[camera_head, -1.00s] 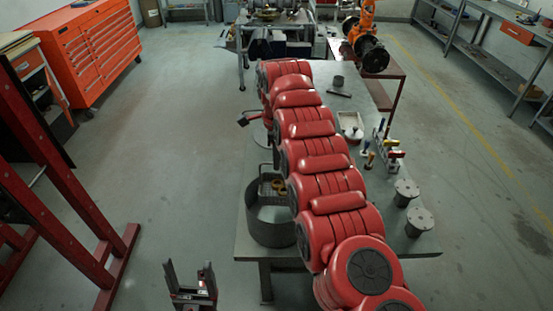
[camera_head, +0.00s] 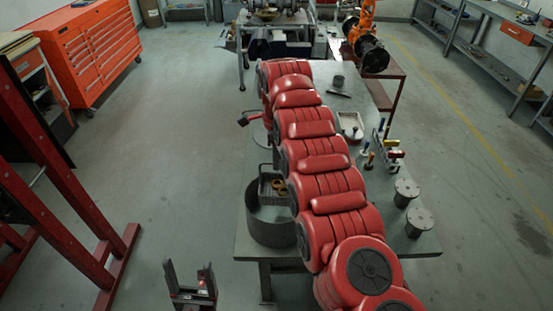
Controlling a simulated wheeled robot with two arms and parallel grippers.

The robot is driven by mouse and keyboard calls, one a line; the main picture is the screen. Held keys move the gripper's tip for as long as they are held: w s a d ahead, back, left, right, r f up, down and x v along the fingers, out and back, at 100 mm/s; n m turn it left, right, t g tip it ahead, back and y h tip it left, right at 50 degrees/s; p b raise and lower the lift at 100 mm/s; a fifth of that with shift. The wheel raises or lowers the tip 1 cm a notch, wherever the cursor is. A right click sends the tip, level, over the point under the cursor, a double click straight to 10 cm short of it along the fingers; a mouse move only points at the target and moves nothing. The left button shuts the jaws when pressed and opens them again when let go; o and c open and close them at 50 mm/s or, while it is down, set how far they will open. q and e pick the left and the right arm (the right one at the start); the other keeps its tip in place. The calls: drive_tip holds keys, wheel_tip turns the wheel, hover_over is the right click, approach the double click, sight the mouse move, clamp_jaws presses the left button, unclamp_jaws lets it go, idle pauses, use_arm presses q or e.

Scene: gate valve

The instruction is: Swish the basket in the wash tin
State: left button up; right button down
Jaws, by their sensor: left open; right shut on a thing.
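The wash tin (camera_head: 270,228) is a round grey, open-topped tin near the left front corner of the workbench. The wire basket (camera_head: 266,187) is at the tin's mouth, towards its far side, with brass-coloured rings (camera_head: 281,188) in it. Its thin handle (camera_head: 262,167) rises above it and runs behind my red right arm. How deep the basket sits in the tin is hard to tell. My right gripper is hidden behind that arm. My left gripper (camera_head: 190,282) is open and empty at the bottom, left of the bench and apart from the tin.
The bench (camera_head: 350,255) also bears a shallow tray (camera_head: 351,126), several coloured-handled tools (camera_head: 389,150), and two grey flanged cylinders (camera_head: 406,192) on the right. A dark part with a red tip (camera_head: 246,118) juts past the bench's left edge.

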idle(0.6)
drive_tip(key=shift+r+p, duration=1.3)
drive_tip(key=shift+r, duration=0.25)
